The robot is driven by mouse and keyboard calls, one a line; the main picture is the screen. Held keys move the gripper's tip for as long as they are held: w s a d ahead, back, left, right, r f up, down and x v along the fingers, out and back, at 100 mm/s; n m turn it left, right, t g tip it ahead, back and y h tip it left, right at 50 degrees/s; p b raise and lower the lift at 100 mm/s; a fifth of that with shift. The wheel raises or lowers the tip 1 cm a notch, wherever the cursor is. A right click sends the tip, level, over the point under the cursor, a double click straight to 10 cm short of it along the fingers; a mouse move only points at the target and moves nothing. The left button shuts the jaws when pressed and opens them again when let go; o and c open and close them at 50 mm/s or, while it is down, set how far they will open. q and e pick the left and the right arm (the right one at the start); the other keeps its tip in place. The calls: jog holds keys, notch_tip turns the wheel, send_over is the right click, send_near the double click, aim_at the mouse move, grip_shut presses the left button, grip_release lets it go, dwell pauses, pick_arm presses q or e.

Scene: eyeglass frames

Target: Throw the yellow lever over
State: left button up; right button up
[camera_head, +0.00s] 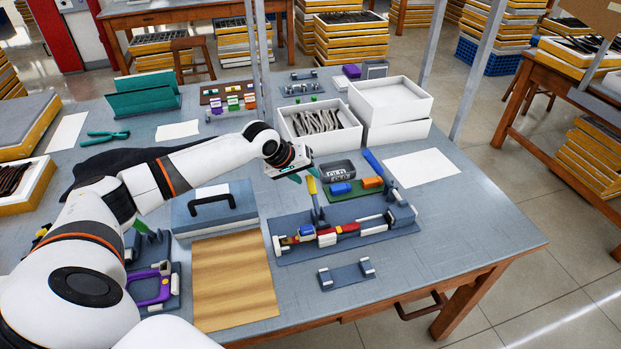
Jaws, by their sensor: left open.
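The yellow lever (312,186) stands nearly upright, with a yellow grip on top and a blue shaft below. It rises from a blue-grey fixture (291,255) that carries red, yellow, white and blue parts. My left gripper (303,175) is open, just above and left of the lever's yellow top. The two look very close in this view, but I cannot tell whether they touch. No eyeglass frame can be made out clearly in the fixture. My right gripper is not in view.
Behind are a green board (340,197) with blue and orange blocks and a white tray (288,125). A blue toolbox (185,222) and wooden board (232,285) lie left. A small bracket (346,276) is in front.

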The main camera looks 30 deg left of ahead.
aim_at(308, 178)
pick_arm(q)
jog(key=shift+x, duration=1.15)
jog(key=shift+w+d+f, duration=0.1)
jog(key=shift+w+f, duration=0.05)
jog(key=shift+f, duration=0.1)
jog(key=shift+w+f, duration=0.1)
jog(key=shift+f, duration=0.05)
jog(key=shift+c, duration=1.2)
grip_shut()
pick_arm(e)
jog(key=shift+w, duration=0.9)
